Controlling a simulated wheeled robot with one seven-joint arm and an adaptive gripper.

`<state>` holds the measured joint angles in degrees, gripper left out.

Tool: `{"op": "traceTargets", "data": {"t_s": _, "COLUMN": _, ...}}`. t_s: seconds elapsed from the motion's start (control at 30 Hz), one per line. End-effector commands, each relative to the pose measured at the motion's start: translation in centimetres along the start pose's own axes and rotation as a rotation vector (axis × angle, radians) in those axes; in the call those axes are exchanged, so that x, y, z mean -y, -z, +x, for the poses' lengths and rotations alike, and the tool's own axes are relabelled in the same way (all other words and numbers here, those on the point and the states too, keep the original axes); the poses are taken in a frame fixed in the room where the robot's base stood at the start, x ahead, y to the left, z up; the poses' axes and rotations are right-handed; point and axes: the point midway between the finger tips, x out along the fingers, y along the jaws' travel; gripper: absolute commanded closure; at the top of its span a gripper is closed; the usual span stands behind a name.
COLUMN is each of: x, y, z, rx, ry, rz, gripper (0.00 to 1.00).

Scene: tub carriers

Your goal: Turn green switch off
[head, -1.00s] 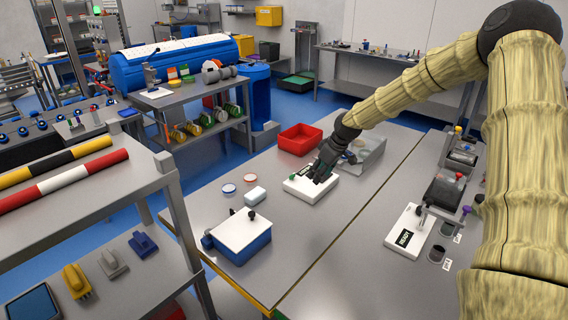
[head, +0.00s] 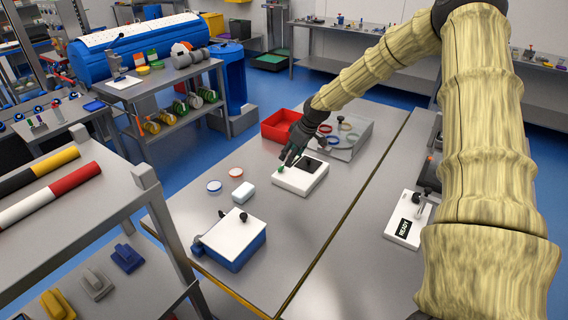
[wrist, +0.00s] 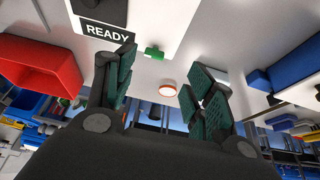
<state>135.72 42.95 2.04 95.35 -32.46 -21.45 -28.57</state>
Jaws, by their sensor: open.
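A white box (head: 290,183) with a black display panel (head: 314,164) lies on the grey table. Its small green switch (head: 281,168) is at the left corner. In the wrist view the green switch (wrist: 154,52) sticks out from the edge of the white box (wrist: 146,16), near the display reading READY (wrist: 104,32). My gripper (head: 287,160) hovers at the switch end of the box. In the wrist view my gripper (wrist: 160,76) is open and empty, with the switch showing in the gap between its fingers. I see no clear contact. The switch's position is too small to read.
A red bin (head: 281,126) and a clear tray (head: 352,134) stand behind the box. A white block (head: 243,191), two round lids and a blue box with white lid (head: 230,239) lie to the left. A second READY box (head: 404,228) is at right.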

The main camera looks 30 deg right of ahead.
Motion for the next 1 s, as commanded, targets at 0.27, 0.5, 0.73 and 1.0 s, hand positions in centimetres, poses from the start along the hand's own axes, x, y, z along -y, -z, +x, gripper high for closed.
{"op": "traceTargets", "data": {"t_s": 0.27, "x": -0.5, "y": 0.9, "z": 4.0, "rx": 0.017, "ry": 0.005, "rz": -0.001, "gripper": 0.46}}
{"op": "traceTargets", "data": {"t_s": 0.5, "x": -0.2, "y": 0.1, "z": 4.9, "rx": 0.007, "ry": 0.001, "rz": 0.002, "gripper": 0.46}}
{"op": "traceTargets", "data": {"t_s": 0.73, "x": -0.4, "y": 0.6, "z": 7.1, "rx": 0.012, "ry": 0.003, "rz": 0.000, "gripper": 0.46}}
{"op": "traceTargets", "data": {"t_s": 1.0, "x": -0.5, "y": 0.7, "z": 8.2, "rx": 0.015, "ry": 0.004, "rz": 0.000, "gripper": 0.46}}
